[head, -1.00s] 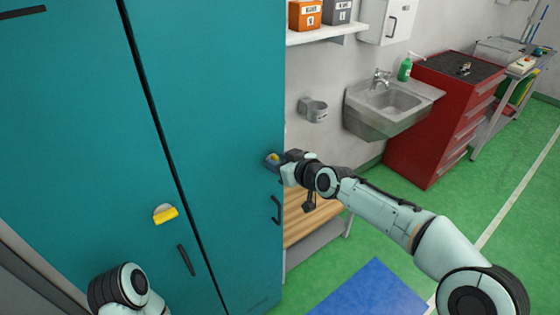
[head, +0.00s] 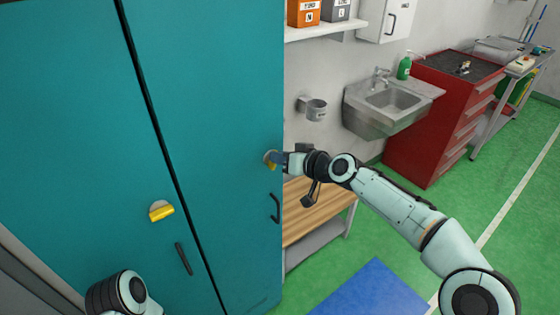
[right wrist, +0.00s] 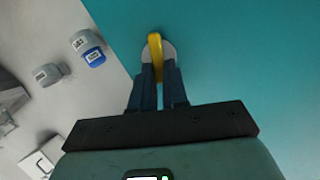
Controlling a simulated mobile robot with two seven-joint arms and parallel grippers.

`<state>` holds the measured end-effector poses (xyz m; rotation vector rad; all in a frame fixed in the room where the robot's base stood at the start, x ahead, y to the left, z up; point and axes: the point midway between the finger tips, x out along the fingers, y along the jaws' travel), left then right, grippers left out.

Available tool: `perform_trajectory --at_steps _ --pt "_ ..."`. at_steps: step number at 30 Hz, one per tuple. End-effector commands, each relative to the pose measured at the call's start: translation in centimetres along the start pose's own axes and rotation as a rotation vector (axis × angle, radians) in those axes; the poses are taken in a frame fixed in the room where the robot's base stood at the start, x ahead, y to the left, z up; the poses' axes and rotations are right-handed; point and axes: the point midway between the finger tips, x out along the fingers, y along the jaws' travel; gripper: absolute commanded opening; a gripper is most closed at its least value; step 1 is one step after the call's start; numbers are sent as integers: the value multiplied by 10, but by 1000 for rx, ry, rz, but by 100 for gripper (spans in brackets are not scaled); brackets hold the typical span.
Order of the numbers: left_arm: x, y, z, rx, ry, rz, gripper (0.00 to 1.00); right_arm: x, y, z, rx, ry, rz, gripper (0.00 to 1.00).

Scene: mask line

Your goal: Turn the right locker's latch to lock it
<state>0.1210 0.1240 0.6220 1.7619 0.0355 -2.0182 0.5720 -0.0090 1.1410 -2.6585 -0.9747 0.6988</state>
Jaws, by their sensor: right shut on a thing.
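The right locker (head: 225,110) is a teal door with a dark handle (head: 275,208) near its right edge. Its yellow latch (head: 268,162) sits on a round grey plate above that handle, partly covered by my gripper. My right gripper (head: 280,161) is shut on the latch. In the right wrist view the yellow latch (right wrist: 155,52) stands between the two blue-grey fingers (right wrist: 159,85), its long side running along them, the grey plate behind it. Part of my left arm shows at the lower left in the head view; its gripper fingers are not visible.
The left locker (head: 70,120) has its own yellow latch (head: 161,211), lying nearly level, and a dark handle (head: 184,258). A wooden bench (head: 320,208) stands right of the lockers, below my right forearm. A sink (head: 390,103) and red drawer cabinet (head: 435,120) are farther back.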

Motion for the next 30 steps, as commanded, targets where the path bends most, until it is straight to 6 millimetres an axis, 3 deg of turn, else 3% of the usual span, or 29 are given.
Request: perform_trajectory --at_steps 30 --pt "55 -25 15 -10 -28 -10 0 4 20 10 876 2 -363 0"
